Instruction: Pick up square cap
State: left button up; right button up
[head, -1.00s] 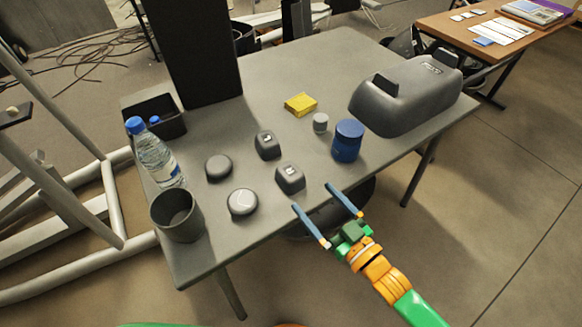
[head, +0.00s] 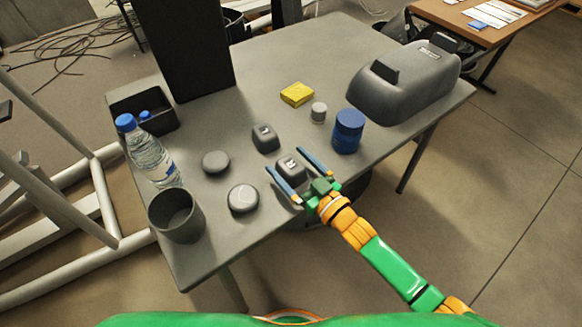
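Two dark grey square caps are on the grey table. The nearer square cap (head: 290,171) lies between the two blue fingers of my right gripper (head: 284,159), as seen from above. My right gripper is open, with a finger on each side of this cap; I cannot tell whether the fingers touch it or how high they are above the table. The other square cap (head: 265,139) lies a little farther back, beyond the fingertips. My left gripper is not in view.
Two round grey caps (head: 243,198) (head: 216,162), a dark cup (head: 176,216) and a water bottle (head: 150,155) stand left. A blue container (head: 348,131), small grey cylinder (head: 318,112), yellow block (head: 297,94) and large grey housing (head: 405,85) are behind and right.

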jog(key=c, duration=1.1)
jog(key=shift+c, duration=0.2)
